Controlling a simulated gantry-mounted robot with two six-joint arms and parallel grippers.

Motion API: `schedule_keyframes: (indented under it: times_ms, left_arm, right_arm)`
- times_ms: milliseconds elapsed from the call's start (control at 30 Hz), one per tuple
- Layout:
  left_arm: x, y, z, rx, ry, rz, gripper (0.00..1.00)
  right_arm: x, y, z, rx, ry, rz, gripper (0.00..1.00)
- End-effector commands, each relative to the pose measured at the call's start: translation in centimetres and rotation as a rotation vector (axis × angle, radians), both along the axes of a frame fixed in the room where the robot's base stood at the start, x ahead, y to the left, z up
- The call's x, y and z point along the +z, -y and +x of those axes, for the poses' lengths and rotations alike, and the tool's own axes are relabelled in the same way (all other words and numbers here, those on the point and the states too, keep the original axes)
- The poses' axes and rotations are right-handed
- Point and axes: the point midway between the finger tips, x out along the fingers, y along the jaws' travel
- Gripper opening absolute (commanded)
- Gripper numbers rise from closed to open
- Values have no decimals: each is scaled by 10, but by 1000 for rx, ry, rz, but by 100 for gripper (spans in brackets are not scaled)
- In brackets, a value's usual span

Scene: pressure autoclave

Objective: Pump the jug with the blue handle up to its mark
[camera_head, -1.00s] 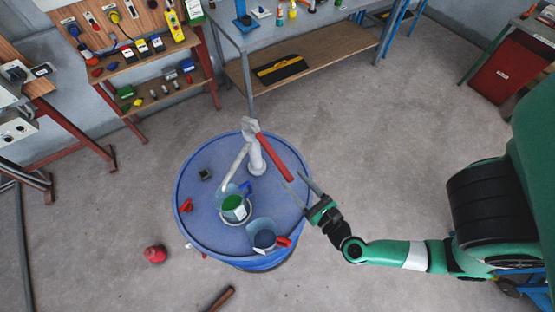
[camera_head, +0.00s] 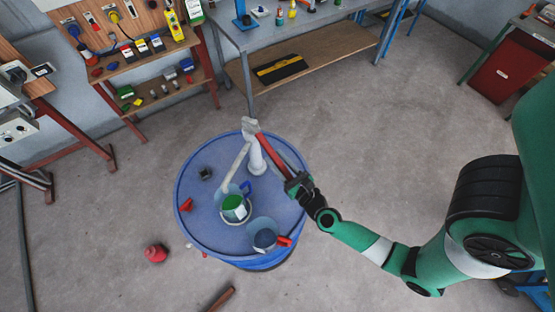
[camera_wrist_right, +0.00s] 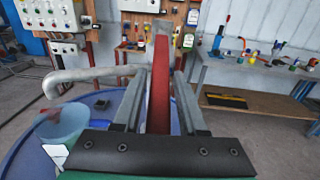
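The jug with the blue handle (camera_head: 234,209) stands on the blue drum (camera_head: 205,232) below the end of the pump's pale spout. Green shows inside it; its mark and fill level cannot be made out. The pump (camera_head: 256,155) stands on the drum, with its red lever (camera_head: 274,147) sloping down to the right. My right gripper (camera_head: 297,184) is at the lever's outer end. In the right wrist view its open fingers stand on either side of the red lever (camera_wrist_right: 160,85), with gaps showing. My left gripper is not in view.
A second jug with a red handle (camera_head: 264,239) stands on the drum near its front edge. A small dark block (camera_head: 205,173) and a red piece (camera_head: 186,205) lie on the drum's left. A red object (camera_head: 155,253) lies on the floor. Workbenches stand behind.

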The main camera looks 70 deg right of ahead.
Motion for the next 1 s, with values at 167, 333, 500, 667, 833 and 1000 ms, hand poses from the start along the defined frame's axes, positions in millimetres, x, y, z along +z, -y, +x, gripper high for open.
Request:
schedule_keyframes:
  times_ms: [167,333,500,667,833,1000]
  left_arm:
    - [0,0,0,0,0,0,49]
    - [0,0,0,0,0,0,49]
    - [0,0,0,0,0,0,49]
    - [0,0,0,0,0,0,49]
    - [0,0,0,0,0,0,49]
    - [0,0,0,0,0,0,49]
  right_arm:
    - [0,0,0,0,0,0,7]
    - [0,0,0,0,0,0,0]
    - [0,0,0,0,0,0,0]
    - [0,0,0,0,0,0,0]
    - [0,0,0,0,0,0,0]
    - [0,0,0,0,1,-1,0]
